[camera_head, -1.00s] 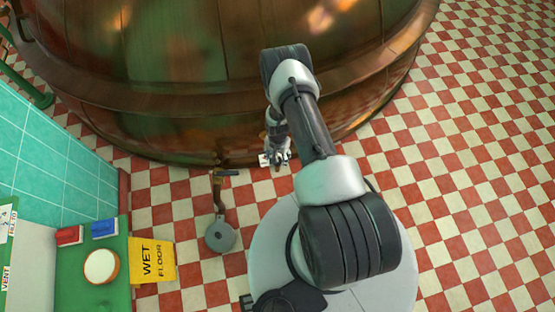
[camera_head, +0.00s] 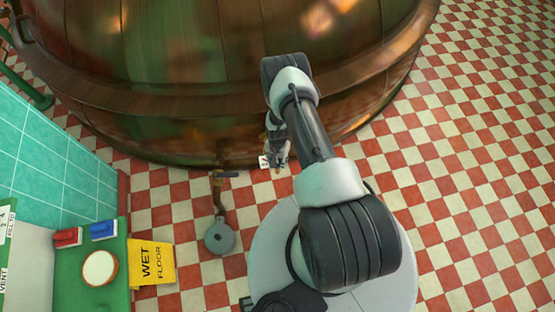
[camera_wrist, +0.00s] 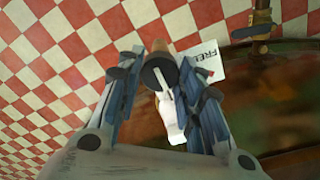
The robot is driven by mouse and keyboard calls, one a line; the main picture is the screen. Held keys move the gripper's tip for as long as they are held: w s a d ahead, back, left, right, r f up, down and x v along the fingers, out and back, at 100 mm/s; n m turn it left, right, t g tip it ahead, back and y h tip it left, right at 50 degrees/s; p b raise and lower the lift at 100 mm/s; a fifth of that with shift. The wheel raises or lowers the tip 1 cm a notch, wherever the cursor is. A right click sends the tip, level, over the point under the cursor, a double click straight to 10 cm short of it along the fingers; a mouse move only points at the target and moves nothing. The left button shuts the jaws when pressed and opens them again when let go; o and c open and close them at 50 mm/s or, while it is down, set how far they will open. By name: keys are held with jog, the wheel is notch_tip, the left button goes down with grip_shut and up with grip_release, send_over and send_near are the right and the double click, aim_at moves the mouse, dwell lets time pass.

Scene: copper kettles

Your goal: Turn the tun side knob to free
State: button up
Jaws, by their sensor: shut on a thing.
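The copper tun (camera_head: 180,60) fills the top of the head view. My gripper (camera_head: 276,162) is low at its near side, partly covered by my wrist. In the wrist view, my gripper (camera_wrist: 160,66) has one finger on each side of the dark round side knob (camera_wrist: 153,76) and is shut on it. The knob has a pale pointer line that runs down and slightly right in that view. A white plate (camera_wrist: 208,60) lettered "FREE", partly hidden by the right finger, is beside the knob. It also shows as a small white patch in the head view (camera_head: 264,162).
A yellow wet-floor sign (camera_head: 152,262) hangs by a green bench (camera_head: 75,285) with red (camera_head: 67,237) and blue (camera_head: 104,230) boxes. The checkered floor (camera_head: 485,160) at right is clear.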

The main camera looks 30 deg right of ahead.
jog(key=shift+c, duration=1.3)
jog(key=shift+n, duration=0.3)
jog(key=n+b, duration=0.3)
jog(key=shift+f, duration=0.1)
jog(key=n+b, duration=0.2)
jog(key=n, duration=0.4)
jog(key=shift+b, duration=0.35)
jog(key=shift+n, duration=0.3)
jog(key=o, duration=1.1)
jog(key=shift+c, duration=0.2)
